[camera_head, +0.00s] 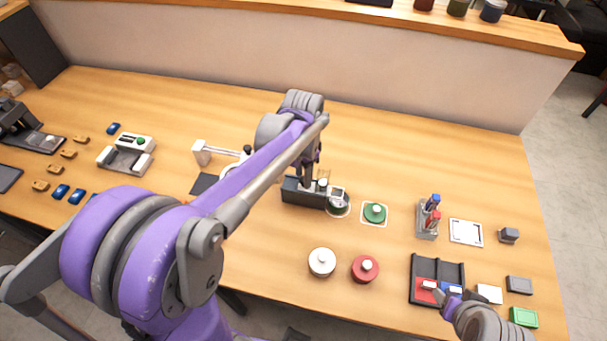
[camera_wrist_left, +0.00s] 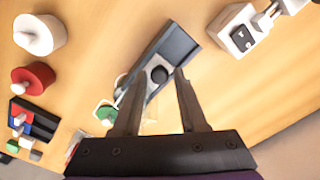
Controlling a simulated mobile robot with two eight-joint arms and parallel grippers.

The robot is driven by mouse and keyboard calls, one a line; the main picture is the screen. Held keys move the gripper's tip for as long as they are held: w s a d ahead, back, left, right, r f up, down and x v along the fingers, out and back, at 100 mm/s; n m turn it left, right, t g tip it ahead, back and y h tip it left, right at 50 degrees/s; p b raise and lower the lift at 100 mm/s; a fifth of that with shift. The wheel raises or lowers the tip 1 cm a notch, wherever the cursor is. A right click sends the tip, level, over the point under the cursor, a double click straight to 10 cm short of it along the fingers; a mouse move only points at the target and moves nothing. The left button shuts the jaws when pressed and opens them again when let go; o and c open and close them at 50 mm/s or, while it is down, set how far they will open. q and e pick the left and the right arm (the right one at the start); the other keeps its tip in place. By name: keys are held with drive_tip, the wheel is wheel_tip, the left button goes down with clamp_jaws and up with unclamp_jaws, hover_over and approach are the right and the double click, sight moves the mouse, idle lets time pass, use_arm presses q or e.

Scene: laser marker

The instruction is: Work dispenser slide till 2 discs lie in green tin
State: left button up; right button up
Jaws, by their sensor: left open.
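The dispenser (camera_head: 302,193) is a long dark block with a black knob on it; it also shows in the left wrist view (camera_wrist_left: 178,48), with the knob (camera_wrist_left: 157,74). A round tin with a pale rim and dark green wall (camera_head: 338,211) stands at its right end, partly hidden; I cannot see discs inside. A green lid with a knob (camera_head: 375,212) lies on a pale square to the right. My left gripper (camera_wrist_left: 160,72) is open over the dispenser, its fingers on either side of the knob in the wrist view; contact is unclear. My right gripper (camera_head: 458,296) is at the divided tray; its jaws are unclear.
White (camera_head: 322,262) and red (camera_head: 365,269) knobbed round pieces stand in front. The dark divided tray (camera_head: 451,270) holds red and blue pieces. A rack with red and blue items (camera_head: 427,220) stands right. A white device (camera_head: 201,155) is left of the dispenser. A wall closes the back.

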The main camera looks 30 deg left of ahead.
use_arm(q)
drive_tip(key=shift+f, duration=0.15)
clamp_jaws()
idle(1.4)
